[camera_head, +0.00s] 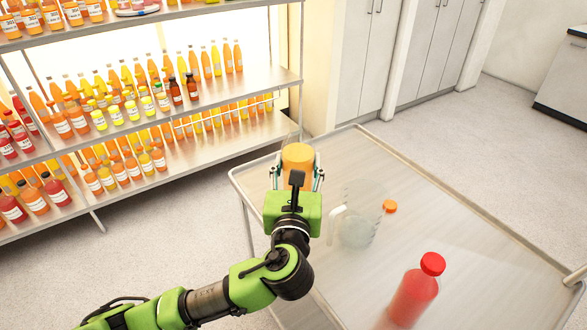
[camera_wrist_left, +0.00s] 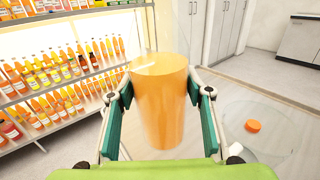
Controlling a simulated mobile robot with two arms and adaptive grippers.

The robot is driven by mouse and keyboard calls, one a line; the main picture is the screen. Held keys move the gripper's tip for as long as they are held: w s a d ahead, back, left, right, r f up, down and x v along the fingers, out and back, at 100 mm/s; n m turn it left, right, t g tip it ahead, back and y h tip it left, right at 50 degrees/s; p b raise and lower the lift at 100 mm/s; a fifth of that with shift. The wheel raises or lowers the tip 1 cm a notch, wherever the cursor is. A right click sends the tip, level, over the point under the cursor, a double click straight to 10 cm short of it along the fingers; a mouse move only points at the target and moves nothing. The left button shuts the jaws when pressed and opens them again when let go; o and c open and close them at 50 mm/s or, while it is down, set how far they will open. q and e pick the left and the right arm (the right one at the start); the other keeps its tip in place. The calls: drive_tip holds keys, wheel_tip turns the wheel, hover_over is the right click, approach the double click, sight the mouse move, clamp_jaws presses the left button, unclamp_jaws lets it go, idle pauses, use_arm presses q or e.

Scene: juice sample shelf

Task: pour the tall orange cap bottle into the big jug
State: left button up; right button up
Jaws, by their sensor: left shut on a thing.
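My left gripper (camera_head: 298,172) is shut on a clear bottle with orange juice (camera_head: 298,155), above the left part of the table. In the left wrist view the bottle (camera_wrist_left: 160,100) stands about upright between the green finger pads, with clear glass above the juice level. No cap shows on it. The big clear jug (camera_head: 357,222) stands on the table just right of the gripper, its handle facing left, and it looks empty. It also shows faintly at the right of the left wrist view (camera_wrist_left: 262,135). An orange cap (camera_head: 390,206) lies beyond the jug. My right gripper is out of view.
A red bottle with a red cap (camera_head: 418,290) stands on the table (camera_head: 450,225) at the front right. Shelves (camera_head: 190,115) with several rows of juice bottles stand at the back left. The table's far right part is clear.

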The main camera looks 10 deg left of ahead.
use_arm(q)
drive_tip(key=w+d+r+m+h+p, duration=0.1)
drive_tip(key=w+d+m+h+p, duration=0.1)
drive_tip(key=w+d+m+h, duration=0.3)
wheel_tip(320, 180, down, 7)
drive_tip(key=w+m+g+h+p, duration=0.2)
drive_tip(key=m+h, duration=0.1)
drive_tip(key=h, duration=0.4)
drive_tip(key=shift+w+g+h, duration=0.3)
drive_tip(key=shift+w+g, duration=0.05)
drive_tip(key=shift+g, duration=0.05)
drive_tip(key=shift+f, duration=0.15)
